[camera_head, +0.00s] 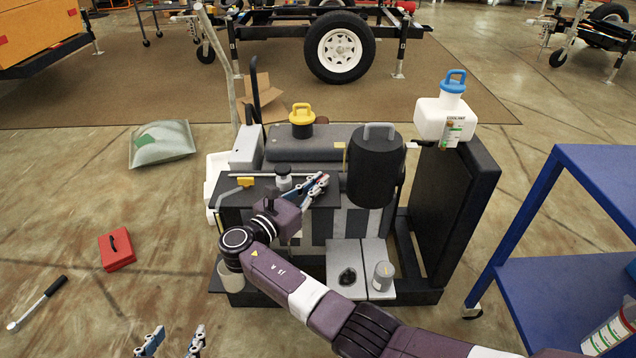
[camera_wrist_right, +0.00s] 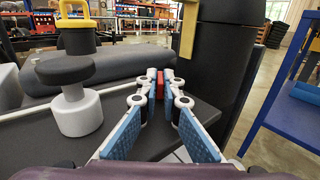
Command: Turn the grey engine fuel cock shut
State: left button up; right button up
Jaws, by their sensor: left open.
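The grey and black engine unit (camera_head: 300,150) stands on the floor in the middle of the head view. My right gripper (camera_head: 322,184) is over its dark top panel, left of the black cylinder. In the wrist view, the fingertips of this gripper (camera_wrist_right: 160,88) are close together, on either side of a small red piece (camera_wrist_right: 160,84). I cannot tell whether they touch it, or whether it is the fuel cock. A grey post with a black knob (camera_head: 283,177) is left of the gripper; it also shows in the wrist view (camera_wrist_right: 75,100). My left gripper (camera_head: 172,342) is open and empty at the bottom edge.
A black cylinder (camera_head: 375,170) stands close right of my right gripper. A yellow lever (camera_head: 245,182) is at the panel's left. A white coolant jug (camera_head: 446,120) sits behind right, and a blue cart (camera_head: 560,270) stands at right. A red box (camera_head: 117,250) lies on the left floor.

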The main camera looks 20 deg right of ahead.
jog(key=o, duration=0.4)
jog(key=shift+o, duration=0.2)
notch_tip(320, 180, up, 10)
jog(key=shift+f, duration=0.1)
dwell(0.3)
